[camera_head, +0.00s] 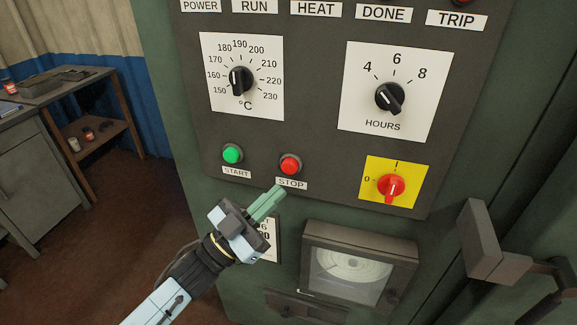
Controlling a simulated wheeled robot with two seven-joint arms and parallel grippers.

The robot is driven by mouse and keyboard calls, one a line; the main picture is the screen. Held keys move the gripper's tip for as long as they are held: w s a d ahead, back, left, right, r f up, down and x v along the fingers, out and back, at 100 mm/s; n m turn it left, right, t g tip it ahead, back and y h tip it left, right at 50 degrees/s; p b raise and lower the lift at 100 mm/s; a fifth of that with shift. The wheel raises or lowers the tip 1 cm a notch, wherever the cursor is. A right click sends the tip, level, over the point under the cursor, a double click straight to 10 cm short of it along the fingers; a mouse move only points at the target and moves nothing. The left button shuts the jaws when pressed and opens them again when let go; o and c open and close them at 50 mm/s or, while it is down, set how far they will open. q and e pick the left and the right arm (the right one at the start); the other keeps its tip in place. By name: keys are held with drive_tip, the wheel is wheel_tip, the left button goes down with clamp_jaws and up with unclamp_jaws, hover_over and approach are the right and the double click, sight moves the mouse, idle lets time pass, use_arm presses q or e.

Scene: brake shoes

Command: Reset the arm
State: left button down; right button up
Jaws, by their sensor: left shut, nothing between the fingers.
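My left gripper (277,193) is shut and empty, its green fingers together and pointing up and right. In the picture its tips lie just below the STOP label, under the red STOP button (290,164); I cannot tell whether they touch the panel. The arm comes in from the bottom left and partly hides a small white label plate (273,239). The dark control panel (322,115) is on the front of a green cabinet. My right gripper is not in view.
The panel has a green START button (232,154), a temperature dial (241,81), an hours dial (389,97) and a red rotary switch (391,187). A chart recorder (354,265) and a door handle (483,243) stick out lower right. A workbench (45,90) stands left; floor between is clear.

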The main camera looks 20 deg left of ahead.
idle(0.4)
use_arm(q)
drive_tip(key=w+a+f+n+y, duration=0.1)
drive_tip(key=a+f+n+y, duration=0.2)
drive_tip(key=f, duration=0.7)
drive_tip(key=w+a+f+n+y, duration=0.2)
drive_tip(key=f+y, duration=0.3)
drive_tip(key=f, duration=0.5)
drive_tip(key=s+a+f+n+g+y+b, duration=0.1)
drive_tip(key=s+a+f+g+y, duration=0.15)
drive_tip(key=f, duration=0.65)
drive_tip(key=s+a+f+n+g+y+b, duration=0.1)
drive_tip(key=s+f+g+y, duration=0.2)
drive_tip(key=f, duration=0.6)
drive_tip(key=s+a+f+n+g, duration=0.1)
drive_tip(key=s+f+g, duration=0.2)
drive_tip(key=s+f, duration=0.6)
drive_tip(key=s+a+f+g, duration=0.2)
drive_tip(key=s+f+g, duration=0.1)
drive_tip(key=s+f, duration=0.6)
drive_tip(key=s+f+g+y, duration=0.1)
drive_tip(key=s+f+g, duration=0.1)
drive_tip(key=s, duration=0.8)
drive_tip(key=s+f+g+b, duration=0.1)
drive_tip(key=s+f+g, duration=0.2)
drive_tip(key=s, duration=0.7)
drive_tip(key=shift+d+f+y, duration=0.35)
drive_tip(key=shift+d+f, duration=0.05)
drive_tip(key=shift+f, duration=0.25)
